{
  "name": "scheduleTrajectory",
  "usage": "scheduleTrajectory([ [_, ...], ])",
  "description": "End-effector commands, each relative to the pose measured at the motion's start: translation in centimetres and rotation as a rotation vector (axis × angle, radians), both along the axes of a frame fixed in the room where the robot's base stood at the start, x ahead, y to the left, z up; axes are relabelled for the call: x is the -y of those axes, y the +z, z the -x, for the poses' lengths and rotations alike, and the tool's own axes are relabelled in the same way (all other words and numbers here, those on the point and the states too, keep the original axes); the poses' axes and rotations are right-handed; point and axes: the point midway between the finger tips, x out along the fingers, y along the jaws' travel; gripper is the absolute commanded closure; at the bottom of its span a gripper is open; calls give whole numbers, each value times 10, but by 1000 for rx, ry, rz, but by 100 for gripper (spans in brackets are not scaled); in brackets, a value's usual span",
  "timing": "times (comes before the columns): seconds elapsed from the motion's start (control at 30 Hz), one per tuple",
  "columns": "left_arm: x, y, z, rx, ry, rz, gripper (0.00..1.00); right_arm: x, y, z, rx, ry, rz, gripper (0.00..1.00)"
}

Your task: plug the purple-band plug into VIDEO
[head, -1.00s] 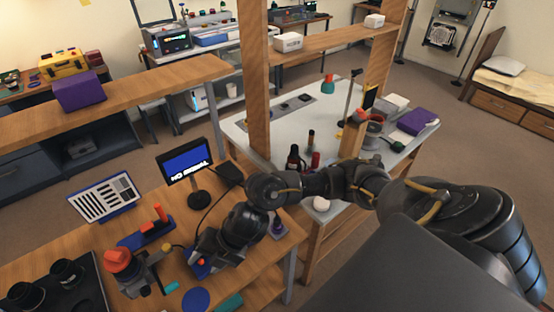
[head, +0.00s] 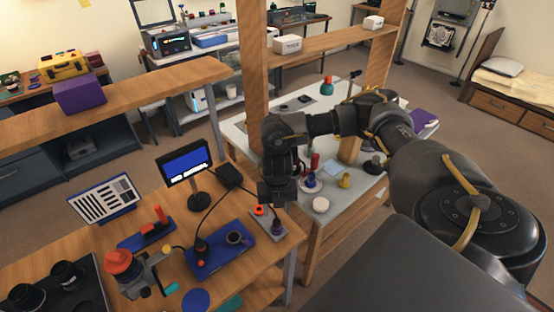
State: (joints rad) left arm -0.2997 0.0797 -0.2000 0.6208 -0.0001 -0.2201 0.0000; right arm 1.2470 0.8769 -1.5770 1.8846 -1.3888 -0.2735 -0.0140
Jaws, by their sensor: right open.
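A small purple-marked piece (head: 279,227), which looks like the purple-band plug, stands on a narrow grey plate (head: 266,233) at the right end of the wooden bench. My right gripper (head: 273,207) points down over the far end of this plate. It is open, close to the purple piece, with nothing visible between its fingers. A blue tray (head: 218,258) left of the plate carries a dark upright piece with a red part (head: 201,262) and a dark round piece (head: 237,238). I cannot read any VIDEO label. My left gripper is not in view.
A small monitor (head: 186,162) stands behind the tray, with a black box (head: 229,175) and a black cable beside it. A red-topped device (head: 122,262) stands at the left. A wooden post (head: 252,75) rises behind my right arm. A white table (head: 335,215) lies beyond.

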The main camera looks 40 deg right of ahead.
Motion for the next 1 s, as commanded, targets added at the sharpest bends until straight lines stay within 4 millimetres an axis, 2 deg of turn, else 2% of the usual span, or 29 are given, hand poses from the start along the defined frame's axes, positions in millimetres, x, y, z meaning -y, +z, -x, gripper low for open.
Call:
scheduleTrajectory([
  [0.2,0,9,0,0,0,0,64,0,-39,1,-3,-2,1,50],
  [0.4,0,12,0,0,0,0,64,-1,-65,0,-1,-1,0,50],
  [0.6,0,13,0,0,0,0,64,0,-76,0,1,0,1,50],
  [0.87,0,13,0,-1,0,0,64,0,-77,0,1,0,0,50],
  [1.0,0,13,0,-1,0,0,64,0,-77,0,1,1,0,68],
])
